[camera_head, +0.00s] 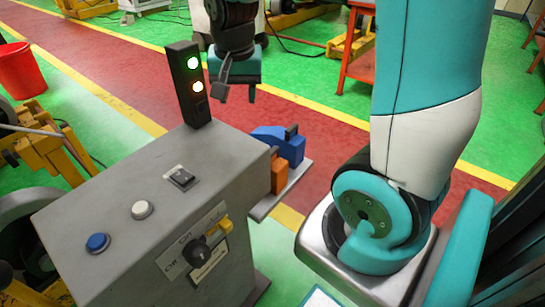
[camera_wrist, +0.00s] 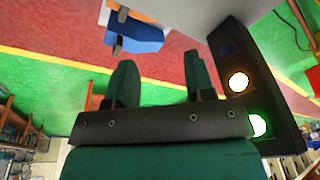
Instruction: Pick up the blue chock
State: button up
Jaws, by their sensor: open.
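The blue chock (camera_head: 270,134) sits behind the control box on a grey ledge, with a dark upright piece at its right end. An orange block stands in front of it (camera_head: 279,174). My gripper (camera_head: 238,88) hangs above and to the left of the chock, near the light post, open and empty, apart from it. In the wrist view the blue chock (camera_wrist: 140,36) lies beyond the open fingers (camera_wrist: 158,75), toward the top left. Its lower part is partly hidden by the orange block and control box in the head view.
The grey control box (camera_head: 150,165) with buttons and a knob fills the front left. A light post (camera_head: 187,85) with green and yellow-white lamps rises from its back corner, close to my gripper. The grey ledge (camera_head: 265,207) sticks out at its right. Red and green floor lies beyond.

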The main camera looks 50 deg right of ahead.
jog(key=d+f+m+g+h+b, duration=0.15)
jog(key=d+f+m, duration=0.25)
jog(key=d, duration=0.4)
jog(key=d+f+m+h+b, duration=0.1)
jog(key=d+f+m+h, duration=0.2)
jog(key=d, duration=0.4)
jog(key=m+y, duration=0.1)
send_over(292, 127)
jog(key=a, duration=0.3)
jog(key=f, duration=0.9)
jog(key=shift+s+d+f+b, duration=0.2)
jog(key=shift+s+d+b, duration=0.1)
jog(key=shift+b, duration=0.1)
jog(key=shift+w+x, duration=0.15)
jog(key=shift+x, duration=1.35)
jog(key=shift+w+x, duration=0.15)
jog(key=shift+x, duration=1.4)
jog(key=shift+r, duration=0.1)
jog(key=shift+c, duration=0.5)
grip_shut()
